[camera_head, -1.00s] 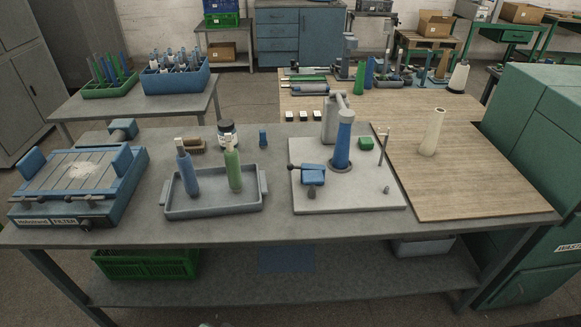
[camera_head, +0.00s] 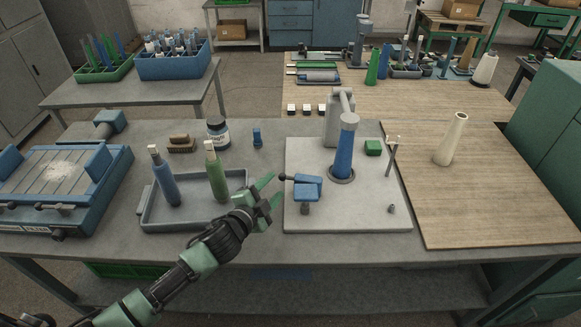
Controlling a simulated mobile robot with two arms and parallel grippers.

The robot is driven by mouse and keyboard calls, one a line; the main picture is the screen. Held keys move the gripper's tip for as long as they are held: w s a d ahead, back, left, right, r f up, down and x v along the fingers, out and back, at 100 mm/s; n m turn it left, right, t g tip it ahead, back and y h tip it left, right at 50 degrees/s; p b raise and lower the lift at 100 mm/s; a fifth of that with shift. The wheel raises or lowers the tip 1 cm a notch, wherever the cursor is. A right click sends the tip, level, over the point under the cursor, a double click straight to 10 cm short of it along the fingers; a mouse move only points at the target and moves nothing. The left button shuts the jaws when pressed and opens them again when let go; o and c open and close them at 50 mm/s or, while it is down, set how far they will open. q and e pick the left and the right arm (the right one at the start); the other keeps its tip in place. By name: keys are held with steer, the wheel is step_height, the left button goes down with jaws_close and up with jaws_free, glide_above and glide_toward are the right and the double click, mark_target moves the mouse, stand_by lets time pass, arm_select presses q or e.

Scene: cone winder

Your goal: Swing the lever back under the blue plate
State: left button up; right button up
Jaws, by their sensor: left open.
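The blue plate (camera_head: 308,188) sits on a short post at the left front of the light grey base board (camera_head: 350,215). A thin lever with a dark ball knob (camera_head: 283,177) sticks out to the left from beside the blue plate. My left gripper (camera_head: 271,191) is open and empty, with green fingers pointing right toward the knob. It is just left of the blue plate and looks apart from the knob. My right gripper is out of view.
The grey tray (camera_head: 155,225) with a blue and a green bobbin is close left of my gripper. A blue cone (camera_head: 344,152) under a grey arm stands behind the blue plate. A cream cone (camera_head: 452,140) stands on the wooden board at right.

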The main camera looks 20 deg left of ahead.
mark_target(281, 180)
arm_select(q)
steer(key=shift+w+d+r, duration=0.15)
steer(key=shift+w+r, duration=0.1)
steer(key=shift+w, duration=0.2)
steer(key=x, duration=0.2)
steer(key=shift+w+d+f, duration=0.1)
steer(key=shift+w+f, duration=0.1)
steer(key=shift+w, duration=0.15)
steer(key=shift+x, duration=1.05)
steer(key=shift+w+f, duration=0.1)
steer(key=shift+w, duration=0.15)
steer(key=shift+c, duration=0.6)
jaws_close()
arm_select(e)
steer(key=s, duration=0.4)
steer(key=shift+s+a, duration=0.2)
arm_select(q)
steer(key=shift+f, duration=0.15)
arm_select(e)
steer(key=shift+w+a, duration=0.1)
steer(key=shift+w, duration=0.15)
